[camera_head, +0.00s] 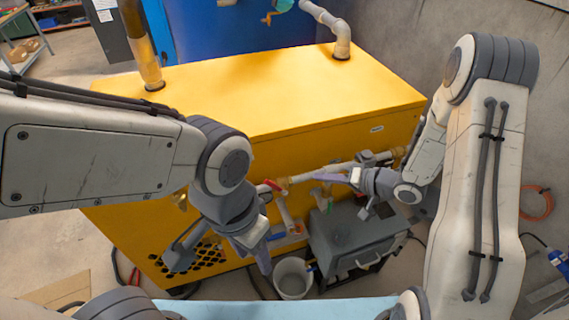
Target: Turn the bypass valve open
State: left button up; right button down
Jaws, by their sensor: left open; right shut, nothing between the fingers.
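The yellow receiver tank (250,90) has pale pipework on its front. A red valve handle (272,185) sits on this pipework, to the right of my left wrist. A green valve part (319,199) is just below my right gripper, and a small blue handle (277,236) is lower down. I cannot tell which is the bypass valve. My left gripper (258,256) is open and points down in front of the tank, partly covering the lower pipework. My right gripper (322,178) is shut and empty, pointing left across the pipes close to the red handle. Contact cannot be judged.
A white bucket (293,279) stands on the floor below the pipework. A dark grey box (352,235) stands right of it, under my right gripper. A vertical pipe (342,40) enters the tank top. An orange hose (537,203) lies at the right wall.

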jog(key=p, duration=0.4)
send_near(277, 188)
jog(key=shift+w+a, duration=2.15)
jog(key=shift+a, duration=0.45)
pick_arm(q)
notch_tip(277, 188, up, 5)
jog(key=shift+f, duration=0.1)
pick_arm(e)
jog(key=shift+f+y, duration=0.3)
jog(key=shift+f, duration=0.25)
